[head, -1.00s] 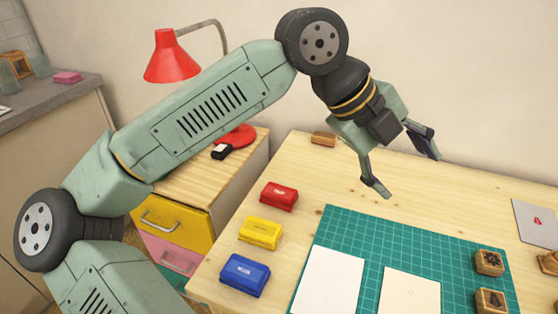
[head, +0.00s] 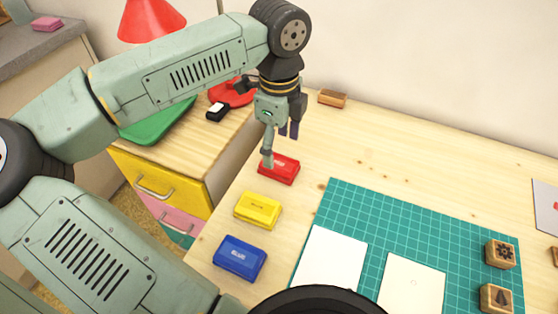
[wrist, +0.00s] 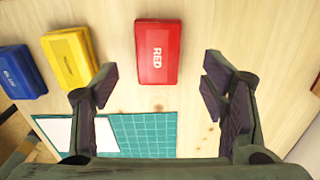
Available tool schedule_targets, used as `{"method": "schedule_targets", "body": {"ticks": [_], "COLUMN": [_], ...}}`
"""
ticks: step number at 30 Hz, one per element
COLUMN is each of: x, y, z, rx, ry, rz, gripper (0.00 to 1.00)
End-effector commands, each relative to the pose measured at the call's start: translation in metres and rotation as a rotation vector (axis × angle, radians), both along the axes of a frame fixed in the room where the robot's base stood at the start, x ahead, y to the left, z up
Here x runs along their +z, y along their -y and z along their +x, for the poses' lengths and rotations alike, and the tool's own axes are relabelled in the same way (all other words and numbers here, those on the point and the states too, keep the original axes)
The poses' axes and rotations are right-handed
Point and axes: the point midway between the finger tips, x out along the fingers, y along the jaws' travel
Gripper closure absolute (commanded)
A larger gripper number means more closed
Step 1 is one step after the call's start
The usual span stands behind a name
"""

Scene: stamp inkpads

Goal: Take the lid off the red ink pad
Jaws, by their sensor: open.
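The red ink pad (head: 280,169) sits on the wooden table near its left edge, with its red lid on. In the wrist view the red ink pad (wrist: 158,51) shows its lid's white "RED" lettering, just ahead of and between my fingers. My gripper (head: 281,146) points down beside and partly in front of the red pad in the head view. In the wrist view my gripper (wrist: 158,88) is open and empty, fingers wide apart. I cannot tell whether a finger touches the pad.
The yellow ink pad (head: 257,210) and blue ink pad (head: 239,258) stand in line with the red one. A green cutting mat (head: 345,205) with white paper and wooden stamps (head: 499,253) lies to the right. A wooden block (head: 332,98) is at the back. Table between is clear.

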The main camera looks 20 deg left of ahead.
Motion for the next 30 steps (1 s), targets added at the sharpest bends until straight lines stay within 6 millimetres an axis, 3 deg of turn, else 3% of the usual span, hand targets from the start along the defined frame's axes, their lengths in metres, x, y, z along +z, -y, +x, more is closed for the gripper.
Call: {"method": "schedule_targets", "body": {"ticks": [9, 17, 30], "x": [-0.041, -0.044, -0.043], "y": [0.002, 0.002, 0.002], "z": [-0.004, -0.004, -0.004], "rx": [-0.002, -0.001, -0.001], "ry": [-0.001, -0.001, -0.001], "rz": [-0.002, -0.001, -0.001], "gripper": [0.33, 0.33, 0.63]}}
